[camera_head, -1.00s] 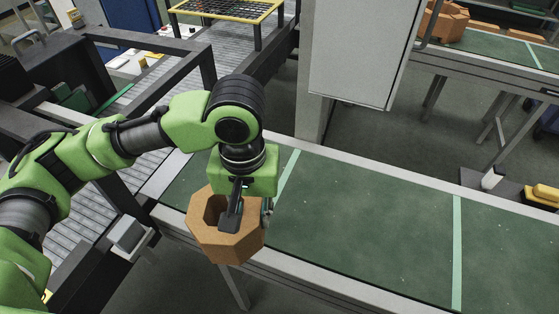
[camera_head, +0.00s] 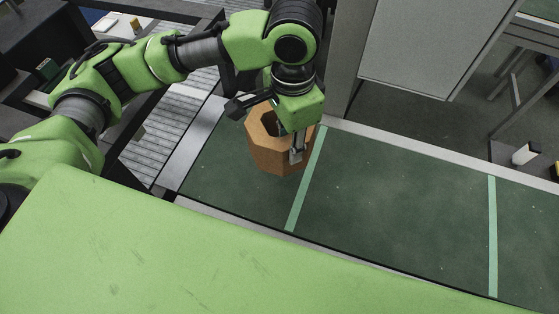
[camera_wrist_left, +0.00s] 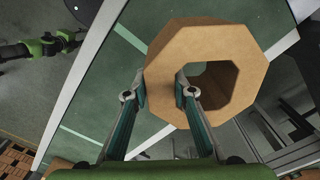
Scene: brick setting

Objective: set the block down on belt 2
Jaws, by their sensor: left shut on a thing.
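The block (camera_head: 270,155) is an orange-brown, hollow octagonal piece. My left gripper (camera_head: 284,135) is shut on one wall of it, with one finger in the hole and one outside. The left wrist view shows the block (camera_wrist_left: 225,40) at the upper right, with the fingers of the gripper (camera_wrist_left: 157,95) on either side of its near-left wall. The block is over the left part of a green belt (camera_head: 390,200), beside a pale green cross stripe (camera_head: 306,180). Whether it touches the belt is unclear. No belt number shows. My right gripper is not in view.
A second pale stripe (camera_head: 492,235) crosses the belt at the right. The belt between the stripes is bare. A grey cabinet (camera_head: 425,40) stands behind the belt. A roller conveyor (camera_head: 165,140) lies to the left.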

